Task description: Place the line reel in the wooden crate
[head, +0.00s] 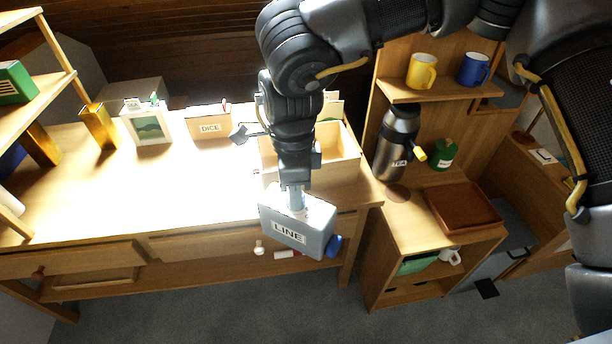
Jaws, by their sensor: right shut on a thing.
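The line reel (297,231) is a blue-grey box with a white "LINE" label and a darker blue knob at its right side. My right gripper (295,200) is shut on its top and holds it in the air, tilted, in front of the table's front edge. The wooden crate (346,166) is an open, light wood box on the table's right end. My right arm hides its middle and left part, so I cannot see all of its inside. The reel appears lower in the picture than the crate, apart from it. My left gripper is not in view.
The table (190,185) has a clear, bright middle. A "DICE" box (209,124), a framed picture (148,122) and a gold block (98,126) stand at its back. At right, a shelf unit holds mugs (421,71), a "TEA" flask (396,145) and a brown tray (462,207).

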